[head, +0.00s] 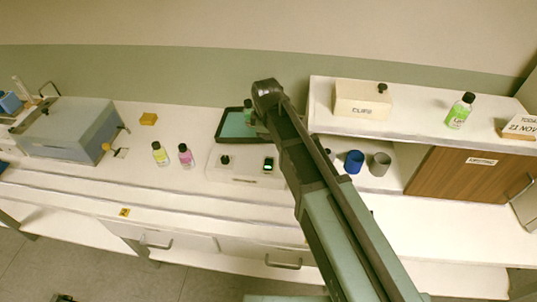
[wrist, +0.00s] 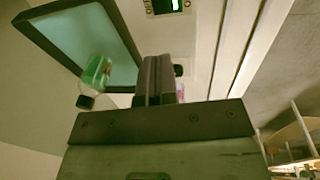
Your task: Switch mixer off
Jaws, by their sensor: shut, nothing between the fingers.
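The mixer appears to be the low white unit (head: 235,178) on the bench, with a black knob (head: 225,160) at its left and a small lit green display (head: 268,164) at its right. In the wrist view the display (wrist: 166,5) is at the top edge, and what looks like the knob (wrist: 179,70) shows just right of my fingers, partly hidden. My gripper (wrist: 155,62) is shut and empty. It appears over the bench between the tray and the mixer; I cannot tell whether it touches the knob. In the head view my arm hides the fingers.
A dark-rimmed tray (head: 222,136) with a green bottle (wrist: 95,73) lies behind the mixer. A pink bottle (head: 185,155) and a yellow bottle (head: 159,153) stand left of it. A raised shelf (head: 410,130), a blue cup (head: 354,161) and a grey cup (head: 380,164) are to the right.

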